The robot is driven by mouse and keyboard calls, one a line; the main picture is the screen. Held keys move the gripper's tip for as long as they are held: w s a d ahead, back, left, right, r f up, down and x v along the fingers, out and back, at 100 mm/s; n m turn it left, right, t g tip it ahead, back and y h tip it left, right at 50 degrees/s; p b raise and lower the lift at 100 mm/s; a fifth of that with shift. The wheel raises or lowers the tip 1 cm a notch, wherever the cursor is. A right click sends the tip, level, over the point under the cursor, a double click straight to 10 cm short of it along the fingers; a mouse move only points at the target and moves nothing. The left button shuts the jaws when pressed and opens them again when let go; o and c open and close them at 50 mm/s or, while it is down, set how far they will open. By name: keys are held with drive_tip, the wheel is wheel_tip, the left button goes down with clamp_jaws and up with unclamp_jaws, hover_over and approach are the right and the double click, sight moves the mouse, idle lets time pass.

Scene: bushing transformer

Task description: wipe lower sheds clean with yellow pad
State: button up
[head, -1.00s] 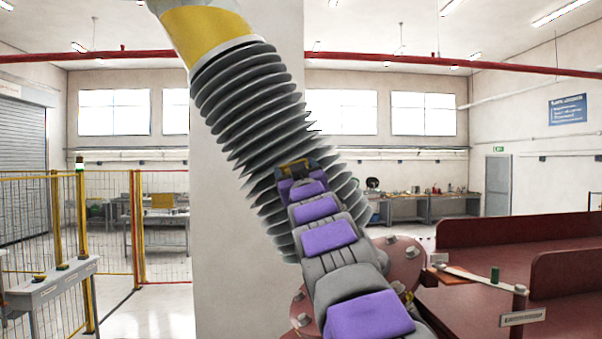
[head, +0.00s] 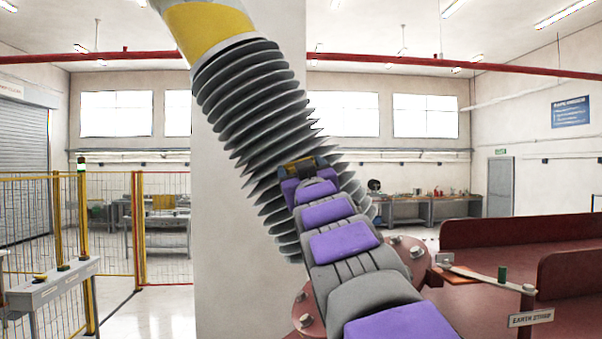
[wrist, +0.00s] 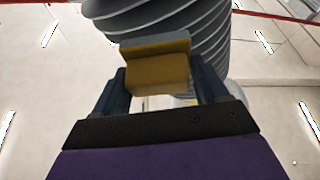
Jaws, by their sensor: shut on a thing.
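The grey ribbed bushing (head: 250,105) leans from upper left down to a red-brown flange (head: 408,262) in the head view. Its lower sheds (head: 285,222) are partly hidden behind my purple-and-grey arm. My gripper (head: 302,165) is at the lower-middle sheds, in front of them. In the wrist view my gripper (wrist: 160,85) is shut on the yellow pad (wrist: 157,72), which has a greyish upper edge. The sheds (wrist: 165,20) show right behind and above the pad. I cannot tell whether the pad touches them.
A red-brown tank top (head: 480,260) with raised walls lies at the right. An earth strap on a post (head: 525,300) stands near the flange. A pale pillar (head: 225,260) is behind the bushing. Yellow fencing (head: 160,230) and a grey console (head: 55,285) are at the left.

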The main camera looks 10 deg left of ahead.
drive_tip(key=shift+a, duration=0.1)
drive_tip(key=shift+a, duration=0.15)
drive_tip(key=shift+s+a+f, duration=0.15)
drive_tip(key=shift+s+a, duration=0.05)
drive_tip(key=shift+s, duration=0.4)
drive_tip(key=shift+s+d+b, duration=0.4)
drive_tip(key=shift+s+d, duration=0.2)
drive_tip(key=shift+s, duration=0.15)
drive_tip(key=shift+a, duration=0.1)
